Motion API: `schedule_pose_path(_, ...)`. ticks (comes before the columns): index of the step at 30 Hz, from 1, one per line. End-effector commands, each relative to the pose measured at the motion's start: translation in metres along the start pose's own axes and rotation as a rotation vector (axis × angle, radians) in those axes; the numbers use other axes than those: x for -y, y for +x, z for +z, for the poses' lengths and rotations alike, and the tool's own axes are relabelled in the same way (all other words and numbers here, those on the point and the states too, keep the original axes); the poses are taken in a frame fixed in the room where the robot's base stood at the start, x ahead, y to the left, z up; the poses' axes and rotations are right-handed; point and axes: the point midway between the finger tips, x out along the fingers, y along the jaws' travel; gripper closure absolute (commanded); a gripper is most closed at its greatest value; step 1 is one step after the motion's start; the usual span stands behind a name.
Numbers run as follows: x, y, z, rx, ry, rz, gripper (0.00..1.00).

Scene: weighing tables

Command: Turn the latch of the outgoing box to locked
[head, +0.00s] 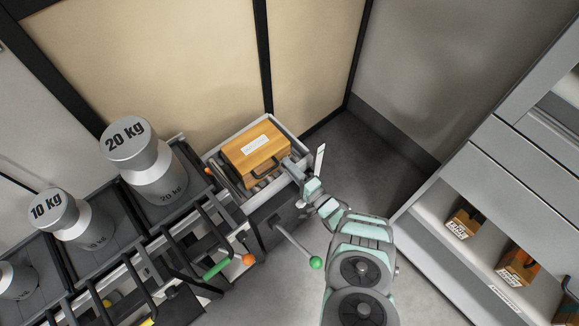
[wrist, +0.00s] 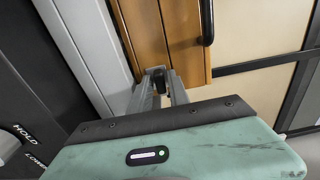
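The outgoing box (head: 257,151) is a wooden case with a white label and a dark handle. It lies in a light-rimmed roller tray (head: 211,154) against the back wall. In the wrist view its wooden side (wrist: 178,35) fills the upper middle. A small dark latch piece (wrist: 158,79) sits at the box's lower edge, between my fingertips. My gripper (wrist: 162,83) is at the box's near right side, its two fingers apart, one each side of the latch. I cannot tell whether they press on it. The latch's setting is not readable.
Large 20 kg (head: 158,175) and 10 kg (head: 88,229) weights stand on the scales at left. A green-knobbed lever (head: 316,263) and a green-gripped handle (head: 217,268) lie below the tray. A shelf cabinet (head: 480,215) with small boxes stands at right.

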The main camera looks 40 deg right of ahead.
Motion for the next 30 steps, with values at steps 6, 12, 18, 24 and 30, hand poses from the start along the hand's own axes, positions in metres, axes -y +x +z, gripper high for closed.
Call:
schedule_pose_path(6, 0.0003, -0.0003, -0.0002, 0.0, 0.0, -0.001, 0.84)
schedule_pose_path(12, 0.0004, -0.0003, -0.0002, 0.0, 0.0, -0.001, 1.0)
schedule_pose_path(18, 0.0006, -0.0003, -0.0002, 0.0, -0.001, -0.001, 1.0)
schedule_pose_path(24, 0.0008, -0.0002, -0.0002, 0.0, -0.001, -0.002, 1.0)
schedule_pose_path(30, 0.0014, 0.0002, 0.0002, 0.001, -0.028, -0.002, 1.0)
